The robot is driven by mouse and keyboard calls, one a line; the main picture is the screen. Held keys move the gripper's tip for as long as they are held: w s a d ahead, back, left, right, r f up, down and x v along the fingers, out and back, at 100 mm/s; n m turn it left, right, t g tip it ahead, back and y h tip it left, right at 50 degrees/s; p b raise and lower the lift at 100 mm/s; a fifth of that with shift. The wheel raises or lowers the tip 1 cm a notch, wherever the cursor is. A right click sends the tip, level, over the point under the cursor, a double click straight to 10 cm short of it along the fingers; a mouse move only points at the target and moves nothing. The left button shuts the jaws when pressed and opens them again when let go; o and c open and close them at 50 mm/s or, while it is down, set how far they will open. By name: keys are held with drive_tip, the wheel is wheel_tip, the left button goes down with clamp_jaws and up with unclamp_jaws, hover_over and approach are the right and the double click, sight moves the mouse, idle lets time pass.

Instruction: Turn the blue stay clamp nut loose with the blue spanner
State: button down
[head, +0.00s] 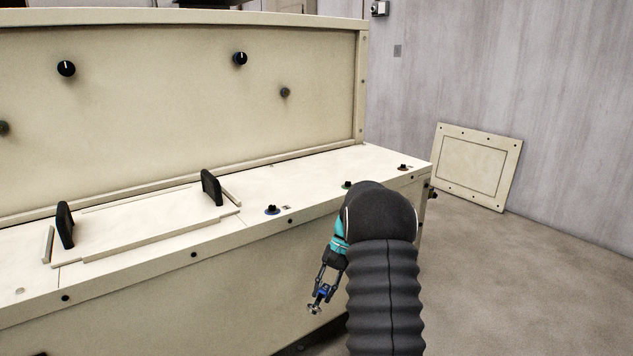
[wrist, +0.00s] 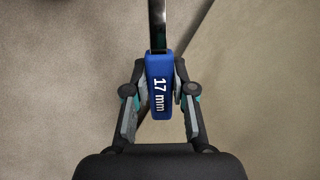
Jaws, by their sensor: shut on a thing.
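My gripper (head: 322,287) hangs in front of the cream cabinet's front face, lower than its top ledge. It is shut on the blue spanner, which shows small in the head view (head: 314,308). In the wrist view the spanner's blue grip (wrist: 158,78), marked "17 mm", sits between the two fingers (wrist: 159,100). Its dark metal shank runs out of the top of that view, so its far end is hidden there. The blue stay clamp nut (head: 272,209) is a dark nut on a blue ring on the ledge, up and left of my gripper. The spanner is apart from it.
A green-ringed nut (head: 347,184) and another dark nut (head: 403,167) stand farther right along the ledge. A cover panel with two black handles (head: 211,187) lies to the left. A loose cream panel (head: 478,166) leans on the wall. The floor at right is clear.

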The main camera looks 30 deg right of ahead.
drive_tip(key=w+d+r+m+t+b, duration=0.4)
drive_tip(key=d+r+m+t, duration=0.8)
drive_tip(key=d+r+m, duration=0.5)
drive_tip(key=w+r+m+t+h, duration=0.1)
drive_tip(key=r+t, duration=0.2)
drive_tip(key=r, duration=0.7)
drive_tip(key=w+r+m+t+h, duration=0.1)
drive_tip(key=r+t, duration=0.3)
drive_tip(key=r, duration=0.6)
drive_tip(key=shift+w+d+r+m+h, duration=0.2)
drive_tip(key=shift+w+m+h, duration=0.25)
drive_tip(key=shift+h, duration=0.35)
drive_tip(key=shift+t, duration=0.3)
